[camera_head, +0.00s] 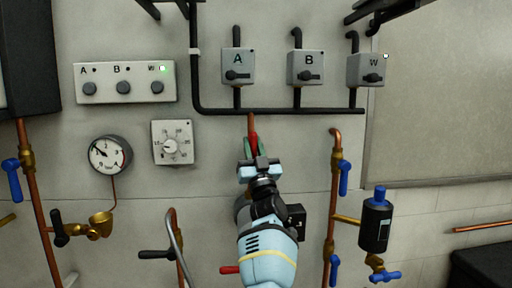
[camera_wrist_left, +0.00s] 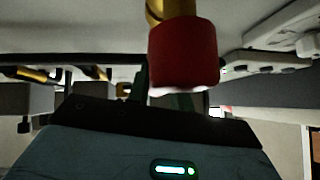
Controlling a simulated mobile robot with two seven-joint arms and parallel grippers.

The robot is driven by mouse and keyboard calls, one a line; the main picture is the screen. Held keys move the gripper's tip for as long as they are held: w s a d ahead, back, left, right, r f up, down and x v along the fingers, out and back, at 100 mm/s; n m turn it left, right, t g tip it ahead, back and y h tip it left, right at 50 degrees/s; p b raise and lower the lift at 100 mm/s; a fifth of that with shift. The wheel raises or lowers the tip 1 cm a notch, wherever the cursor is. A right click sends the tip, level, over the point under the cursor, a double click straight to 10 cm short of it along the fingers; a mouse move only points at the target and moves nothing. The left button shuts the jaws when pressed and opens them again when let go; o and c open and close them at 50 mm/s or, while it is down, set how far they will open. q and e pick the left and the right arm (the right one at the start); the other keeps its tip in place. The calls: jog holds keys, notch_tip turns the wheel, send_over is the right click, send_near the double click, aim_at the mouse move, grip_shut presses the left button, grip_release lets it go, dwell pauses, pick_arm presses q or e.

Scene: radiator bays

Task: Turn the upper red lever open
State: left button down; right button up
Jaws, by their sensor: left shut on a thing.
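The upper red lever (camera_head: 254,138) is on a copper pipe in the middle of the wall, below the black conduit. Only its tip shows in the head view, pointing up between my fingers. In the left wrist view its red grip (camera_wrist_left: 184,50) fills the top middle, with a brass part above it. My left gripper (camera_head: 254,148) is shut on this lever, its green fingertips on both sides. The valve body is hidden behind my gripper and wrist. A lower red lever (camera_head: 230,269) points left, partly behind my arm. My right gripper is not in view.
A gauge (camera_head: 110,155) and a dial box (camera_head: 174,143) are left of my gripper. A copper pipe with a blue lever (camera_head: 344,178) and a black cylinder (camera_head: 376,220) stand to the right. Switch boxes (camera_head: 238,67) hang above. The wall between is bare.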

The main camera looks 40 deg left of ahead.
pick_arm(q)
jog(key=shift+n+g, duration=0.3)
jog(key=shift+g, duration=0.2)
jog(key=c, duration=1.3)
grip_release()
jog(key=shift+s+a, duration=0.1)
jog(key=shift+o, duration=0.2)
jog(key=shift+f, duration=0.15)
